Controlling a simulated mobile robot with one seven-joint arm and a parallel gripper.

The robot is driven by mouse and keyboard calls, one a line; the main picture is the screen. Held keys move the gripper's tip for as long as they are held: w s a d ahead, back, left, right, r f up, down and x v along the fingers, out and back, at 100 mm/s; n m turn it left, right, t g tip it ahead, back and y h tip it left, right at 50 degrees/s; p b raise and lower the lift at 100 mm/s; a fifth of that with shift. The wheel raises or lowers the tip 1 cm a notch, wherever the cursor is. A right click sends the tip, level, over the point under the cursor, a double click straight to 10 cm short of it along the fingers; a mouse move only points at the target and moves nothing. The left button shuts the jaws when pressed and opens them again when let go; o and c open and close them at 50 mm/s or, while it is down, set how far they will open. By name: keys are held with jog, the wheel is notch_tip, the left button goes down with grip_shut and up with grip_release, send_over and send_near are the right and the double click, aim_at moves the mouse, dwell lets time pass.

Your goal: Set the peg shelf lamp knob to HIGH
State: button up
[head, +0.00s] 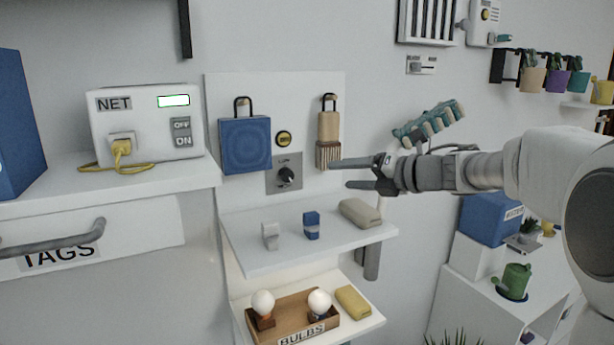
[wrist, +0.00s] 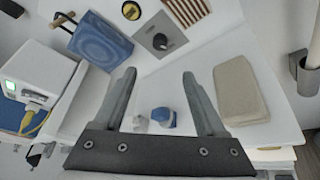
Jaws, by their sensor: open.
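The lamp knob (head: 287,178) is a dark round knob on a grey plate (head: 283,160) marked LOW, low on the white peg panel (head: 222,100). In the wrist view the knob (wrist: 160,41) sits beyond my fingertips, near the top centre. My gripper (head: 338,174) is open and empty, to the right of the knob in the head view, with its fingers pointing left. In the wrist view my gripper (wrist: 158,74) has its two fingers wide apart, and nothing is between the tips. The knob's exact pointing direction is too small to tell.
A blue bag (head: 245,146) and a tan brush (head: 328,130) hang either side of the knob plate. A yellow round button (head: 284,138) sits above it. The shelf below (head: 262,259) holds a blue block (head: 311,225), a small grey item (head: 270,236) and a beige pouch (head: 360,213).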

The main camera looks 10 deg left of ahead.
aim_at(289, 177)
jog(key=p+x, duration=0.2)
jog(key=x, duration=1.5)
jog(key=shift+w+a+f+p, duration=0.1)
jog(key=shift+a+p, duration=0.05)
jog(key=shift+p, duration=0.2)
grip_shut()
